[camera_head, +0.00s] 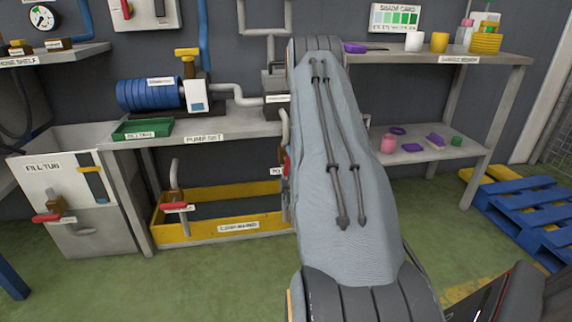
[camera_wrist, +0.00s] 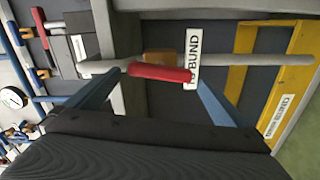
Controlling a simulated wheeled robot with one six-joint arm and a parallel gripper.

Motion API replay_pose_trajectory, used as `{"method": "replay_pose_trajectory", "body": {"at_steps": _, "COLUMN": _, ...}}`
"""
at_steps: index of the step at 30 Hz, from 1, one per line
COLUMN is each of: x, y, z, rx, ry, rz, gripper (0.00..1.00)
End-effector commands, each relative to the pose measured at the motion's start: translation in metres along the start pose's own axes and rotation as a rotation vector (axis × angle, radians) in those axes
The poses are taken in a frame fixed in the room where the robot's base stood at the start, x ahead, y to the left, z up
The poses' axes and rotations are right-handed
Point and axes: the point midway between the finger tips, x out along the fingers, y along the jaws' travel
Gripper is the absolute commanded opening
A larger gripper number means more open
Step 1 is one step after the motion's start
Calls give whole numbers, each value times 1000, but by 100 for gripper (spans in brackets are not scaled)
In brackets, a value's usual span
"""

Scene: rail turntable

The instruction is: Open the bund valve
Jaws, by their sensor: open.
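The bund valve has a red lever handle (camera_wrist: 160,73) and a brass body (camera_wrist: 160,57) on a grey pipe (camera_wrist: 260,60). In the wrist view the handle lies nearly along the pipe. A white tag reading "BUND" (camera_wrist: 194,58) is beside its right end. My gripper (camera_wrist: 159,79) is open, its two blue fingers apart near either end of the handle. I cannot tell whether they touch it.
The yellow bund tray (camera_head: 220,235) stands on the floor below the pump bench (camera_head: 240,131). Another red-handled valve (camera_head: 178,207) is at its left. A fill tub (camera_head: 60,190) with a red-handled tap stands further left. Shelves (camera_head: 455,57) are at right, beside blue pallets (camera_head: 520,215).

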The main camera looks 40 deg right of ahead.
Motion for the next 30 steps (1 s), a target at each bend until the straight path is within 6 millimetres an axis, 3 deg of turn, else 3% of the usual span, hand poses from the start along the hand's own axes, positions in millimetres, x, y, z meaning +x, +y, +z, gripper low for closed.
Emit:
{"method": "replay_pose_trajectory", "body": {"at_steps": 3, "x": -21, "y": 1, "z": 0, "rx": 1, "ry": -1, "rz": -4, "gripper": 100}}
{"method": "replay_pose_trajectory", "body": {"at_steps": 9, "x": -41, "y": 0, "z": 0, "rx": 1, "ry": 0, "rz": -2, "gripper": 100}}
{"method": "replay_pose_trajectory", "body": {"at_steps": 27, "x": -44, "y": 0, "z": 0, "rx": 1, "ry": 0, "rz": 0, "gripper": 100}}
{"method": "replay_pose_trajectory", "body": {"at_steps": 30, "x": -43, "y": 0, "z": -8, "rx": 10, "ry": 9, "rz": -13, "gripper": 100}}
